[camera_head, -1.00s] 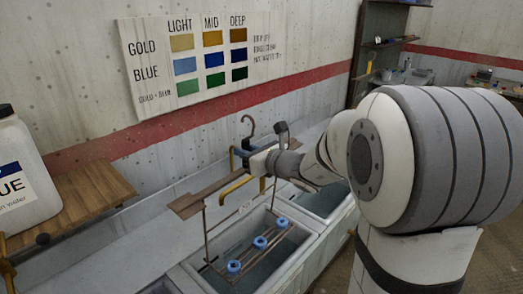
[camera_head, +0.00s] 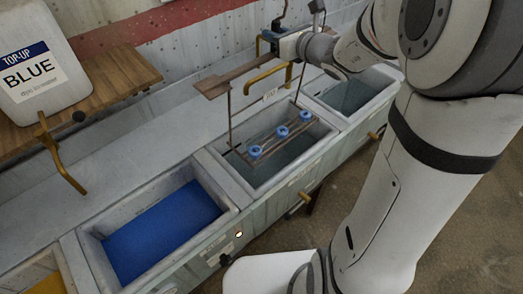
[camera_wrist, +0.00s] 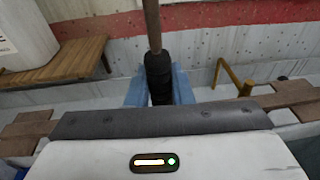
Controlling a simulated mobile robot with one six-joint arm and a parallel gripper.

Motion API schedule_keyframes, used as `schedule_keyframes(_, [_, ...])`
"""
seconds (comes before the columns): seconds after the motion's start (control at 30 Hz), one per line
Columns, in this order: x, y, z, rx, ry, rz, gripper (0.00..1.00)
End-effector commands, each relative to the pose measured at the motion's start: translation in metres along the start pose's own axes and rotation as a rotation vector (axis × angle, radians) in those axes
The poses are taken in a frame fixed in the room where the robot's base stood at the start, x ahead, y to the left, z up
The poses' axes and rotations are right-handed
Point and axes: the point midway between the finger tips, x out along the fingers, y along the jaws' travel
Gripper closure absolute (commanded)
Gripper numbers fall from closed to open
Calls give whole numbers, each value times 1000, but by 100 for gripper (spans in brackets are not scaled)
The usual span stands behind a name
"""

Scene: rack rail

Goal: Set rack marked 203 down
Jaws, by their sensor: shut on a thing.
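The rack (camera_head: 274,138) is a thin brown frame with a wooden top bar (camera_head: 226,78) and several blue round pieces along its lower rail. It hangs over the grey rinse tank (camera_head: 247,186) in the head view, its lower rail about level with the tank's opening; I cannot tell whether it touches the tank. In the wrist view my gripper (camera_wrist: 160,92) has blue fingers shut around a dark upright grip (camera_wrist: 158,72) of the rack. No 203 mark is readable.
A tank of blue liquid (camera_head: 163,232) stands left of the grey tank, and a yellow one (camera_head: 48,285) shows at the lower left corner. Another grey tank (camera_head: 352,92) is on the right. A white jug marked BLUE (camera_head: 42,75) stands on a wooden shelf (camera_head: 120,88).

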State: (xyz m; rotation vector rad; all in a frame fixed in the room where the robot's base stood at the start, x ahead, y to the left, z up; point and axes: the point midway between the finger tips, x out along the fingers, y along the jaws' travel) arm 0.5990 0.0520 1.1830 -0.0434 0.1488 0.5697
Motion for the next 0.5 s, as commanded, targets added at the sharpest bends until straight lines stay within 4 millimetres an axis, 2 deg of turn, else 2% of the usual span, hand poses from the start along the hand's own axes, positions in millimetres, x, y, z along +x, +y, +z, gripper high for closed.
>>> schedule_keyframes(0.03, [-1,0,8,-2,-4,0,100])
schedule_keyframes(0.5, [-6,0,43,-3,-4,0,100])
